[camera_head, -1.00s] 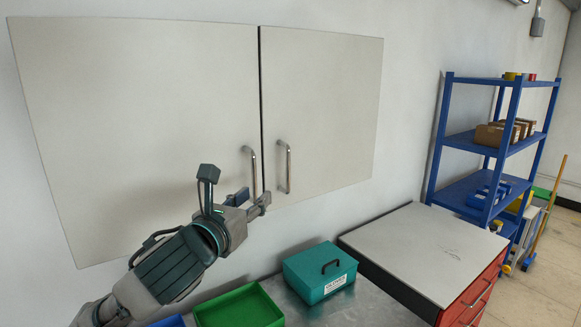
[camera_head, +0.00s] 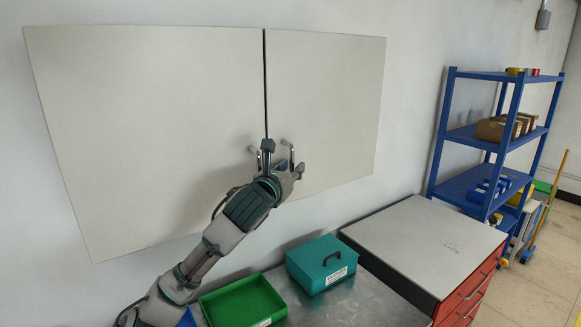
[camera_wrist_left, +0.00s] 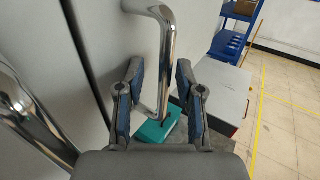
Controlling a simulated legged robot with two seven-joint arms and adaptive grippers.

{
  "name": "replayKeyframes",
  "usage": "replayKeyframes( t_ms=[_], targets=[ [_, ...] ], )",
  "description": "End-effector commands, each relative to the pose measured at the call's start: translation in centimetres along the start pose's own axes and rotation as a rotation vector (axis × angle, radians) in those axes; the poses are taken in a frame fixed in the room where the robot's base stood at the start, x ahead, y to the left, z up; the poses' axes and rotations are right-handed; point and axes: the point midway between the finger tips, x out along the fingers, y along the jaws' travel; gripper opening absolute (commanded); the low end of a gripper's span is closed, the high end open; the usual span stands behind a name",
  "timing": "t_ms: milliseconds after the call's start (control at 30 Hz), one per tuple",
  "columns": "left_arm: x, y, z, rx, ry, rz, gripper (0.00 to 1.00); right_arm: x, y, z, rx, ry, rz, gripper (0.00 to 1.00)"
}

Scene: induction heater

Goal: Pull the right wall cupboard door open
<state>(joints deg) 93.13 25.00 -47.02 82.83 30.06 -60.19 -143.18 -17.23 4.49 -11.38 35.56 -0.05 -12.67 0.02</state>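The right wall cupboard door (camera_head: 335,105) is a pale panel, flush with the left door (camera_head: 150,130) and shut. Its metal bar handle (camera_head: 291,155) stands upright near the seam, partly hidden by my left gripper (camera_head: 295,170). In the left wrist view this handle (camera_wrist_left: 166,55) runs down between the two open fingers of the left gripper (camera_wrist_left: 158,90); I cannot tell that either finger touches it. The left door's handle (camera_wrist_left: 35,115) shows at the left of that view. My right gripper is not in view.
Below the cupboard, a teal box (camera_head: 321,264) and a green tray (camera_head: 242,301) stand on a metal worktop (camera_head: 370,300). A red drawer cabinet (camera_head: 425,240) and a blue shelf (camera_head: 485,140) stand to the right. Clear space lies before the right door.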

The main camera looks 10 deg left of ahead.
Motion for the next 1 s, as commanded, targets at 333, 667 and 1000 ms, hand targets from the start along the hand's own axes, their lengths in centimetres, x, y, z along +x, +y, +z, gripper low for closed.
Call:
replayKeyframes(
  t_ms=[333, 667, 1000],
  targets=[
    [0.1, 0.0, -0.1, 0.001, 0.001, 0.001, 0.17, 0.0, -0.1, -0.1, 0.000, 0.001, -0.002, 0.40],
    [0.1, 0.0, 0.0, 0.001, 0.000, 0.001, 0.00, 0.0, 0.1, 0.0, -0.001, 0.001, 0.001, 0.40],
    [-1.2, -2.7, 0.2, 0.006, 0.000, 0.062, 0.00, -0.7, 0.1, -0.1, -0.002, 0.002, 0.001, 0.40]
  ],
)
